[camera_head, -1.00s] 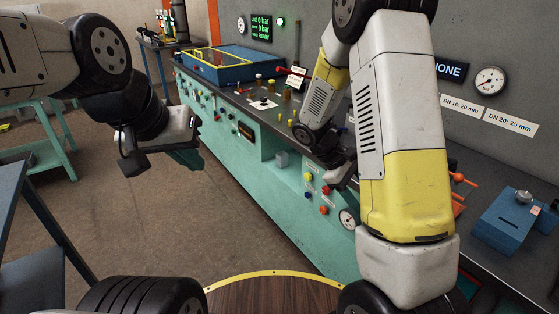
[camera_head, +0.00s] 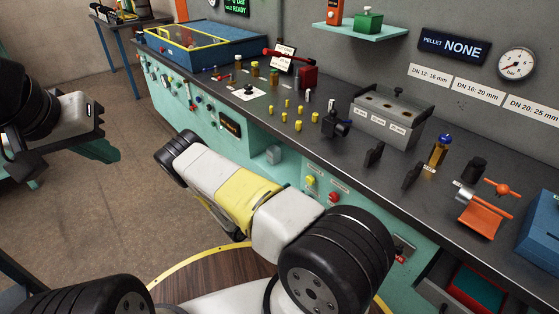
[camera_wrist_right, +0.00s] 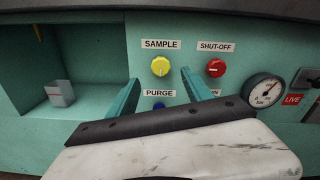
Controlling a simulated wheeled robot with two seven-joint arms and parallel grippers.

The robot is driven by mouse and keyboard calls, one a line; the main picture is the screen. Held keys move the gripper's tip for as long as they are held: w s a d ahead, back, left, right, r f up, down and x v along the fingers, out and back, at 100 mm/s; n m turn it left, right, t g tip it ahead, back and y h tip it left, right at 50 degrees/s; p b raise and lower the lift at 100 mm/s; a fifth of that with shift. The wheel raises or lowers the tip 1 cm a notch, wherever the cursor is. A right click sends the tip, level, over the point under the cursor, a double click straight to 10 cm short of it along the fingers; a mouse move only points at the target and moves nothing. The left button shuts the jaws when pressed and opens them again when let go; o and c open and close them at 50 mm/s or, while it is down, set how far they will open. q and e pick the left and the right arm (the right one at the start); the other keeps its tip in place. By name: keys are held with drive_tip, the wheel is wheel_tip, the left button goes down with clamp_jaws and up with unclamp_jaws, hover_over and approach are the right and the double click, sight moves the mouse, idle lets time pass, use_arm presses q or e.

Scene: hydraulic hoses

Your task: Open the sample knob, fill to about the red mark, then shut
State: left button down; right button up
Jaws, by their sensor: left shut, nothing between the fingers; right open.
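The yellow SAMPLE knob (camera_wrist_right: 160,66) is on the teal panel in the right wrist view, and it also shows in the head view (camera_head: 310,181). My right gripper (camera_wrist_right: 160,76) is open. Its two teal fingers are on either side of the knob in the picture, apart from it. A small grey cup (camera_wrist_right: 60,93) stands in the recess to the left, with a faint reddish line across it; no liquid can be made out. In the head view the cup (camera_head: 274,154) is in the niche. My left gripper (camera_head: 103,151) is shut and empty at far left.
The red SHUT-OFF knob (camera_wrist_right: 215,68) is right of the SAMPLE knob; the blue PURGE knob (camera_wrist_right: 159,105) is just below, partly hidden. A pressure gauge (camera_wrist_right: 263,90) is at right. The bench top (camera_head: 225,95) carries several fittings and tools. Open floor is at left.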

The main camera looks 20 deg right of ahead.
sight(308, 181)
drive_tip(key=x, duration=0.7)
drive_tip(key=shift+w+d, duration=0.1)
drive_tip(key=shift+d, duration=0.2)
drive_tip(key=shift+c, duration=0.5)
clamp_jaws()
